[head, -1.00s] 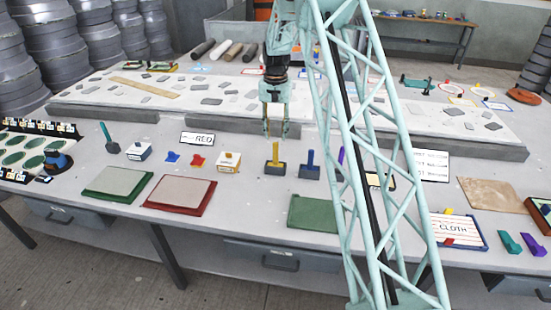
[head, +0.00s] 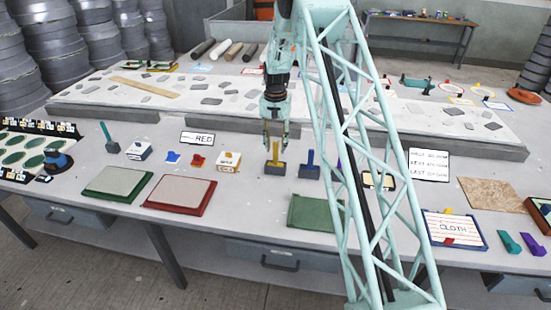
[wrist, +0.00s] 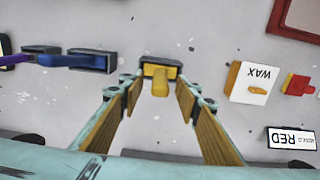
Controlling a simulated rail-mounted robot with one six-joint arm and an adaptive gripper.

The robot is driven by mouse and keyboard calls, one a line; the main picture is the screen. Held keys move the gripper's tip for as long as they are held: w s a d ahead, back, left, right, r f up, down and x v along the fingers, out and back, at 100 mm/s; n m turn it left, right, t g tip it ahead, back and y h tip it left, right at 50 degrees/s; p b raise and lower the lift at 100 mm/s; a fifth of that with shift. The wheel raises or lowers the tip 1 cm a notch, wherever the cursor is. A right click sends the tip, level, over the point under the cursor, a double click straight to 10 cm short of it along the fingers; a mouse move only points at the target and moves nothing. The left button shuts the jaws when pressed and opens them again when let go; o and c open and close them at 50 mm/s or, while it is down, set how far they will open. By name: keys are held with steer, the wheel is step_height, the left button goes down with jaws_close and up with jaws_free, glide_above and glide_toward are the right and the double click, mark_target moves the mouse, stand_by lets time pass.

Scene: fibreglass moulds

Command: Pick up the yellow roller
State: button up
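The yellow roller (head: 275,167) stands on the workbench, with a dark grey head at the bottom and a yellow handle pointing up. In the wrist view the yellow roller (wrist: 160,70) is at the top centre, just beyond the fingertips, with its handle between the lines of the fingers. My gripper (head: 275,145) is directly above it and around the height of the handle's top. In the wrist view my gripper (wrist: 158,90) is open, yellow pads apart, with nothing held. Whether the pads touch the handle cannot be told.
A blue roller (head: 309,168) stands close on the right; my lattice column partly hides a purple one. A WAX box (head: 229,161) stands on the left, with a RED sign (head: 198,138) behind it. Red (head: 180,208) and green (head: 313,213) trays lie in front.

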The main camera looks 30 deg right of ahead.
mark_target(275, 164)
steer(key=shift+f, duration=0.8)
steer(key=shift+w+f, duration=0.1)
steer(key=shift+f, duration=2.45)
steer(key=c, duration=1)
